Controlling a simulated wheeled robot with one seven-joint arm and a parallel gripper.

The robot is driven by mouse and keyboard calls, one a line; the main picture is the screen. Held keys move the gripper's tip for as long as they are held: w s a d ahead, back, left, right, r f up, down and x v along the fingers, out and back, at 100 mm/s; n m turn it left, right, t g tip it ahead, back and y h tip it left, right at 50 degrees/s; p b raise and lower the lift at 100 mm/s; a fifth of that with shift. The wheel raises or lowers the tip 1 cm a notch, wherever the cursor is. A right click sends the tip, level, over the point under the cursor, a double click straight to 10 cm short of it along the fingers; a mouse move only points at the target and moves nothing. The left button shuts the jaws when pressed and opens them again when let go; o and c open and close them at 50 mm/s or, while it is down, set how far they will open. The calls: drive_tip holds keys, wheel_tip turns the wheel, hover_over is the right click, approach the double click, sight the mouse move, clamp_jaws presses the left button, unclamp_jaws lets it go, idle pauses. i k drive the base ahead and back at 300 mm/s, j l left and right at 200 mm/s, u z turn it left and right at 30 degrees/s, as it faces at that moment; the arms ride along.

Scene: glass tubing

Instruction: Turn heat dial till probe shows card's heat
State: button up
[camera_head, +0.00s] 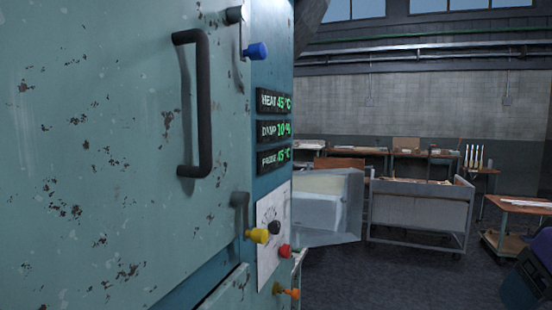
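A large worn teal cabinet (110,130) fills the left of the view. On its narrow side are three dark displays with green figures. The top one, the heat display (273,102), seems to read 45 °C; the lowest, probably the probe display (273,159), also seems to read 45 °C. A white panel (268,210) below carries dark marks too small to read. A black knob (274,228) and a red knob (285,251) stick out by it. I cannot tell which knob is the heat dial. I see no clear heat card. My gripper is not in view.
The middle display (273,131) seems to read damp 10 %. A blue knob (257,51), a yellow knob (258,236) and an orange knob (293,293) stick out too. A clear-sided box (325,212), a grey cart (420,210) and benches stand behind. Dark floor is open at lower centre right.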

sight(274, 228)
drive_tip(key=l+u, duration=0.1)
drive_tip(key=u, duration=0.45)
drive_tip(key=l+u, duration=0.35)
drive_tip(key=l, duration=0.3)
drive_tip(key=l+u, duration=0.4)
drive_tip(key=l, duration=0.7)
drive_tip(key=k+l, duration=0.1)
drive_tip(key=l, duration=0.65)
drive_tip(key=i+l+z, duration=0.1)
drive_tip(key=i+l, duration=0.05)
drive_tip(key=l, duration=0.1)
